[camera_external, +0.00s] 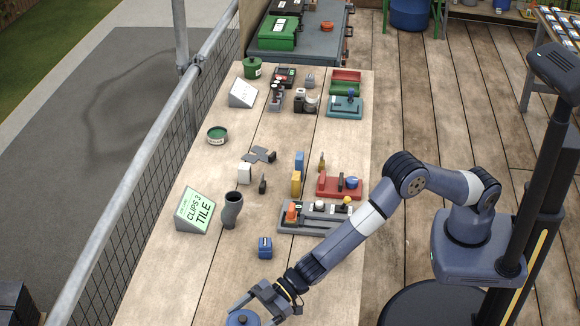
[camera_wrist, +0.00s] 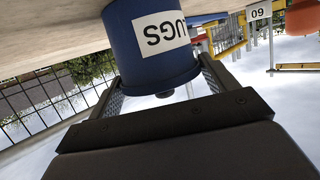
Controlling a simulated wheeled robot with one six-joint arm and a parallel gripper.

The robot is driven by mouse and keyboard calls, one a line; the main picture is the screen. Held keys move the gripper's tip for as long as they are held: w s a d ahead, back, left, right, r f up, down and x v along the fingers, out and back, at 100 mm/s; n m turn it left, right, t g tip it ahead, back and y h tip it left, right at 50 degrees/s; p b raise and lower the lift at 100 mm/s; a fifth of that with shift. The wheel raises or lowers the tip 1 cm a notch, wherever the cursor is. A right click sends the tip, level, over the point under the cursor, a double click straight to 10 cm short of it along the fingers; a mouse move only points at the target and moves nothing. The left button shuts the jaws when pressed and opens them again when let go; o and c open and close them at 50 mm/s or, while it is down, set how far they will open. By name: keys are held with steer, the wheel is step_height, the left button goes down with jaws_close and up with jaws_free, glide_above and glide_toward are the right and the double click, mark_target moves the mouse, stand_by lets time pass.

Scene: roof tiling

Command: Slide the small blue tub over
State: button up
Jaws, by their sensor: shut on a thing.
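The small blue tub (camera_external: 242,319) is at the bottom edge of the outside view, on or just above the wooden bench, partly cut off by the frame. In the wrist view the tub (camera_wrist: 145,68) appears upside down, with a white label on which "UGS" can be read. My gripper (camera_external: 256,309) is around the tub, shut on it, with one finger on each side in the wrist view (camera_wrist: 158,84). Whether the tub's base touches the bench cannot be told.
A railing (camera_external: 140,170) runs along the left side.

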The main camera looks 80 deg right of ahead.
steer(key=d+p, duration=0.3)
steer(key=d, duration=1.7)
steer(key=o, duration=1)
steer(key=shift+c, duration=0.2)
steer(key=shift+s+d+r, duration=0.15)
steer(key=shift+s+d, duration=0.2)
steer(key=shift+d, duration=0.15)
steer(key=shift+s+d+r, duration=0.6)
steer(key=shift+s+r, duration=0.05)
steer(key=shift+r, duration=0.2)
step_height(320, 180, up, 6)
steer(key=shift+f, duration=0.1)
